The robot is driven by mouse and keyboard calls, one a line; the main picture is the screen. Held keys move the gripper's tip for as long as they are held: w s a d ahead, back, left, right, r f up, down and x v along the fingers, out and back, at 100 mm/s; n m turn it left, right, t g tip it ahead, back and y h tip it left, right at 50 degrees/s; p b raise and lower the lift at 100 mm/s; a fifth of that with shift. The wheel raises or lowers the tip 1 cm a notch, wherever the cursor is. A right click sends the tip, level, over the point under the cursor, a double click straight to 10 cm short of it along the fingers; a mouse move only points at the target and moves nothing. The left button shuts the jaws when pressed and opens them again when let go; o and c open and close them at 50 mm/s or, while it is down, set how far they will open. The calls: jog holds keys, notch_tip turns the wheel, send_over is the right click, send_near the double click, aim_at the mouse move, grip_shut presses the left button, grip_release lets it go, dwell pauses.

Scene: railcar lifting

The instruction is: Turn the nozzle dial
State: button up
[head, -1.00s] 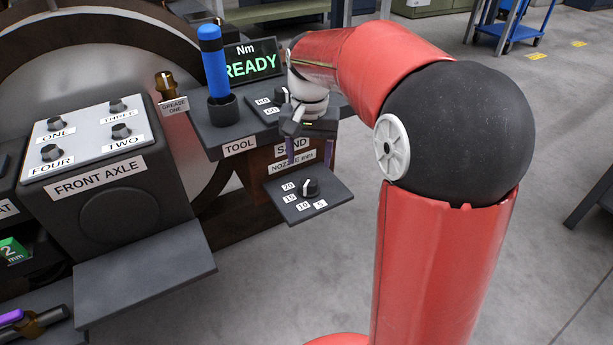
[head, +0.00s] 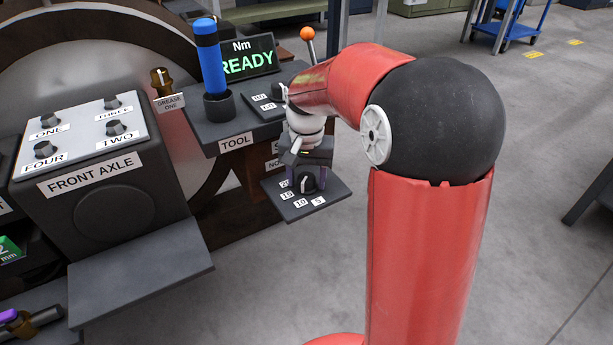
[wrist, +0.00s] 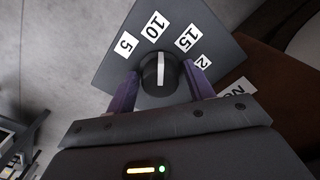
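The nozzle dial (head: 306,183) is a black knob with a white pointer line on a dark plate (head: 327,188). White labels 5, 10, 15 and 20 lie around it. In the wrist view the dial (wrist: 160,76) sits between the two purple fingers of my gripper (wrist: 162,88), with the pointer toward the gap between 10 and 15. The fingers are apart, with a small gap visible on each side of the knob. In the head view my gripper (head: 305,181) is over the plate and partly hides the dial and the 20 label.
A torque tool (head: 211,60) with a blue handle stands in a holder to the left, before a READY display (head: 249,58). The FRONT AXLE box (head: 95,150) with several knobs is at far left. An orange-topped lever (head: 308,36) stands behind my arm.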

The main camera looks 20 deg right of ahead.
jog(key=c, duration=0.8)
jog(key=n+p, duration=0.2)
jog(key=n, duration=0.2)
jog(key=shift+r+n, duration=0.1)
jog(key=shift+n, duration=0.2)
jog(key=shift+n+p, duration=0.6)
jog(key=shift+n, duration=1.4)
jog(key=o, duration=1)
